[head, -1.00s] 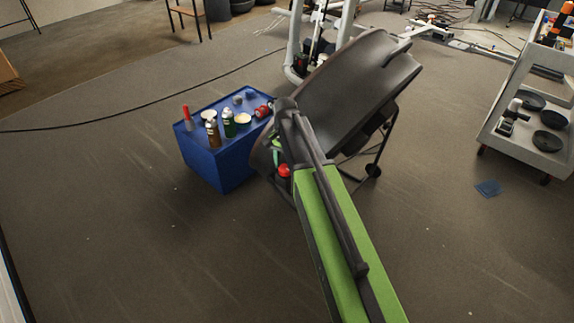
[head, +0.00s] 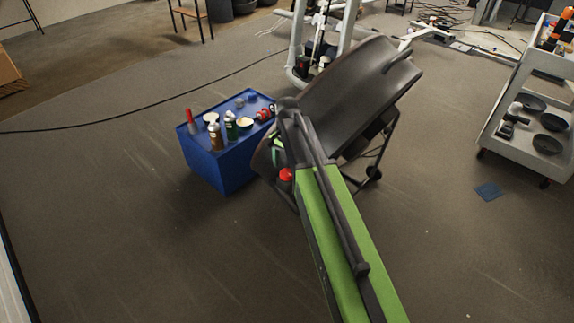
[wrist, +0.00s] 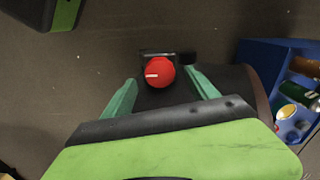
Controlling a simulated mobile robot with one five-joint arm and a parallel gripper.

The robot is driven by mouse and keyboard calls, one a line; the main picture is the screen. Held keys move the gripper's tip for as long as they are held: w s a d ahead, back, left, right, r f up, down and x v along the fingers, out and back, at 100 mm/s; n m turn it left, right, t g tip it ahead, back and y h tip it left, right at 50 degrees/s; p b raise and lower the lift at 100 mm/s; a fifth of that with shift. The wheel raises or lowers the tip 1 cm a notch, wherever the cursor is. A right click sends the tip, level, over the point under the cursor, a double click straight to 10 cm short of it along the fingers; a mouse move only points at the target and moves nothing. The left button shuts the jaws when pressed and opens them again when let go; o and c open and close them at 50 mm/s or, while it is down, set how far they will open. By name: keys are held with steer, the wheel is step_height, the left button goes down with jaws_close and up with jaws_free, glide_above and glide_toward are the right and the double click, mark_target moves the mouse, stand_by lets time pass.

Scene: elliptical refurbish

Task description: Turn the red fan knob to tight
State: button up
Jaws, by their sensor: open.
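The red fan knob (wrist: 160,73) is round with a white pointer mark, which points left in the wrist view. It sits on a dark mount at the lower edge of the large black fan (head: 350,85). In the head view the knob (head: 286,174) shows just left of my green arm. My gripper (wrist: 160,88) is open, with one green finger on each side of the knob in the picture. No finger visibly touches it. How far the fingertips are from the knob in depth I cannot tell. In the head view the fingers are mostly hidden behind my arm.
A blue cart (head: 222,165) with cans and bottles stands left of the fan; it also shows at the right of the wrist view (wrist: 262,60). A grey shelf cart (head: 515,150) stands at the far right. Open floor lies in front.

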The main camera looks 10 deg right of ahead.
mark_target(287, 172)
step_height(287, 172, up, 15)
steer(key=p, duration=1.3)
steer(key=shift+f, duration=0.15)
steer(key=s+r+n+p, duration=0.2)
steer(key=s+n, duration=0.2)
steer(key=s, duration=0.3)
steer(key=s+r+n+p, duration=0.3)
steer(key=s+n, duration=0.1)
steer(key=s, duration=0.4)
steer(key=shift+s+n, duration=0.3)
steer(key=shift+n, duration=0.1)
